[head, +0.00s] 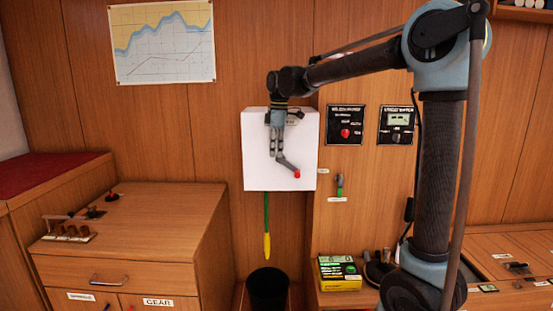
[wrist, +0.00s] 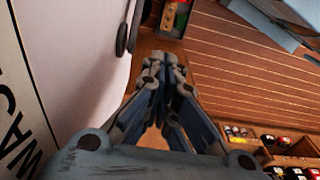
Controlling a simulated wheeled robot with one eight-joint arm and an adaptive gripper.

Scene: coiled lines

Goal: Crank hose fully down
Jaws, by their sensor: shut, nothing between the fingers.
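A white box (head: 256,170) is fixed to the wood wall. A grey crank arm (head: 287,163) on its front slants down right to a red knob (head: 297,174). A green hose (head: 266,212) hangs straight below the box and ends in a yellow nozzle (head: 267,246) above a black bucket (head: 267,289). My gripper (head: 275,154) points down in front of the box, up and left of the red knob, and hides the crank's upper end. Its fingers are closed together and empty in the wrist view (wrist: 160,78). I cannot tell whether they touch the crank arm.
Two black panels (head: 345,125) (head: 396,125) are on the wall right of the box. A green-handled item (head: 340,185) hangs below them. A wooden cabinet (head: 130,240) stands at left. A yellow and green box (head: 338,273) sits on the low right counter.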

